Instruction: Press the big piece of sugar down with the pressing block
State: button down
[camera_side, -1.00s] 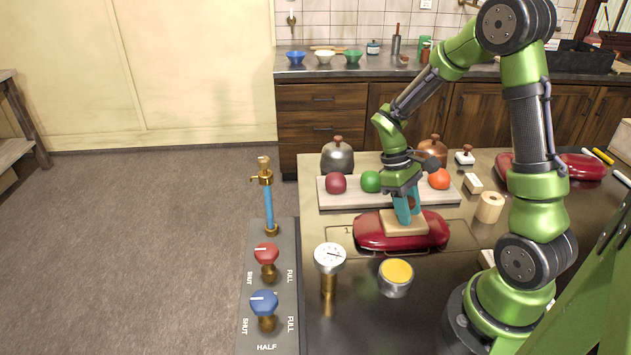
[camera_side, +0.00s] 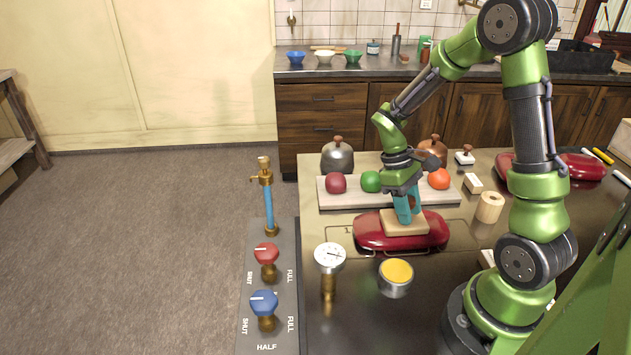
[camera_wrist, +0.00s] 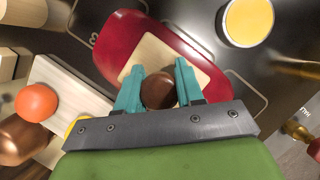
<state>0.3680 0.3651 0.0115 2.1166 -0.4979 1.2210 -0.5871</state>
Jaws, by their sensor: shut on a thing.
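The big piece of sugar, a glossy red rounded slab (camera_side: 372,236), lies on the dark worktop in the side view; it also shows in the wrist view (camera_wrist: 122,38). The pressing block, a pale wooden plate (camera_side: 405,228), sits on top of the red piece. In the wrist view its brown round knob (camera_wrist: 158,91) stands above the pale plate (camera_wrist: 150,52). My gripper (camera_side: 407,212) points down over the block, its teal fingers closed on either side of the knob. The contact between the plate and the red piece is partly hidden.
A pale board (camera_side: 330,198) with several coloured balls lies just behind. Another red piece (camera_side: 584,166) lies at the back right.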

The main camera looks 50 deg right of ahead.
jog(key=shift+r, duration=3.4)
jog(key=shift+r, duration=0.1)
jog(key=w+a+r, duration=0.6)
jog(key=w+a, duration=0.6)
jog(key=shift+r, duration=0.3)
jog(key=shift+a, duration=0.1)
